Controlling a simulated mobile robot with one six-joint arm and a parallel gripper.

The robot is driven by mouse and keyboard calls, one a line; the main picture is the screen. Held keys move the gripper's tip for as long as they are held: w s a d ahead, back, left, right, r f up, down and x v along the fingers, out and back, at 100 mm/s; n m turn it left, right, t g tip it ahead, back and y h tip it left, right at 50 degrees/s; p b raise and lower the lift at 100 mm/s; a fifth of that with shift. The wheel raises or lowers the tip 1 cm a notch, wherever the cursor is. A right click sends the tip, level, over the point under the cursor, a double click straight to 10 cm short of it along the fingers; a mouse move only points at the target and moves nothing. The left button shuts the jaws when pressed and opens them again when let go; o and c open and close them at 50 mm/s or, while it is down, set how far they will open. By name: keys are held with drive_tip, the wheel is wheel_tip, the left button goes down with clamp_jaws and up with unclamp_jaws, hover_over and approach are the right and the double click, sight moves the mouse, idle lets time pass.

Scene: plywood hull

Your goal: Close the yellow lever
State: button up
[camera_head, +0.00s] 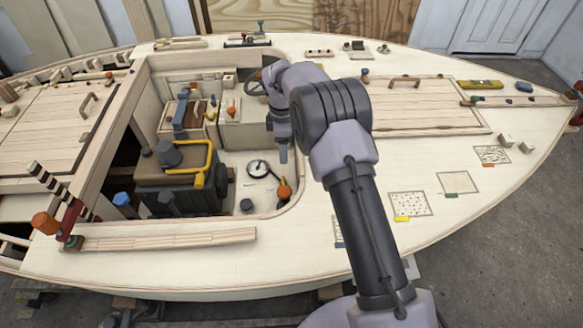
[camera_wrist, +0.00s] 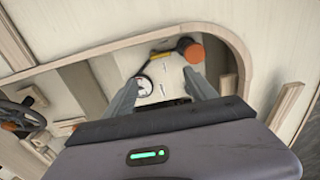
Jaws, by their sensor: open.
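A bent yellow bar (camera_head: 207,163) stands on the dark engine-like box (camera_head: 180,180) in the open cockpit. In the wrist view a small yellow piece (camera_wrist: 160,54) lies beside an orange knob (camera_wrist: 190,49), beyond my fingertips. I cannot tell which yellow part is the lever. The orange knob (camera_head: 284,190) also shows in the head view. A round white gauge (camera_head: 258,169) is near it and also shows in the wrist view (camera_wrist: 144,87). My gripper (camera_head: 283,155) points down over the cockpit, to the right of the bar. In the wrist view my gripper (camera_wrist: 163,78) is open and empty.
The cockpit's curved wooden rim (camera_wrist: 243,65) surrounds the opening. A steering wheel (camera_head: 256,87) and small fittings are at the back. Pale deck to the right is mostly flat, with a few patches.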

sight(283, 182)
drive_tip(key=f+b, duration=0.3)
drive_tip(key=f, duration=0.6)
drive_tip(key=f+b, duration=0.2)
drive_tip(key=f, duration=0.6)
drive_tip(key=shift+a+f+b, duration=0.2)
drive_tip(key=shift+f+b, duration=0.2)
drive_tip(key=shift+c, duration=0.3)
drive_tip(key=c, duration=1)
